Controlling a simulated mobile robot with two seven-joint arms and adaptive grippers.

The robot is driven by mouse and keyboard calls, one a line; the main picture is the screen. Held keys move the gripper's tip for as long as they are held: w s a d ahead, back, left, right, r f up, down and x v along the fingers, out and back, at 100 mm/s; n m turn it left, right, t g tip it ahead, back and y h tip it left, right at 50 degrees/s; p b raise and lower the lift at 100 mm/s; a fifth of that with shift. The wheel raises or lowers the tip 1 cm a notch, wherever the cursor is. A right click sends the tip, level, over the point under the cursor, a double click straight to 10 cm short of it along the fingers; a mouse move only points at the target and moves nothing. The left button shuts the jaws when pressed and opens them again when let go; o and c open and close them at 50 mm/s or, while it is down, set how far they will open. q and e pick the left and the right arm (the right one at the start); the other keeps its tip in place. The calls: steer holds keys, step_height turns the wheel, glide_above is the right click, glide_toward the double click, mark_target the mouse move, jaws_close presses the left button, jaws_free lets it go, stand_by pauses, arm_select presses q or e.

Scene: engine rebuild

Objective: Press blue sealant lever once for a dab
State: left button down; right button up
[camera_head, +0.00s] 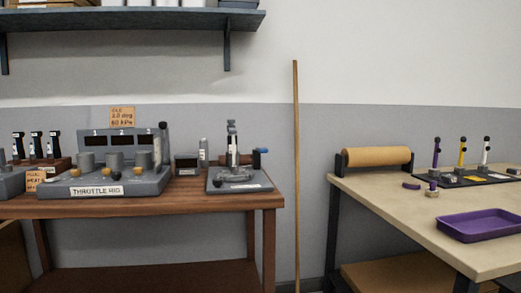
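On the right bench, a dark board (478,180) carries upright levers with dark knobs: a purple one (436,155), a yellow one (462,152) and a white one (486,152). None of these looks plainly blue; the purple one is the closest in colour. A small grey block with a purple top (432,190) sits just in front of the purple lever. A blue-ended part (261,151) sticks out beside a grey fixture (233,160) on the left bench; I cannot tell what it is. Neither of my grippers is in view.
The wooden bench (262,199) holds a grey throttle rig (130,178) and several black-and-white handles (35,145). A wooden pole (296,170) stands between benches. The beige bench (385,198) holds a brown roll (376,157), a purple tray (487,238) and a small purple piece (411,185).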

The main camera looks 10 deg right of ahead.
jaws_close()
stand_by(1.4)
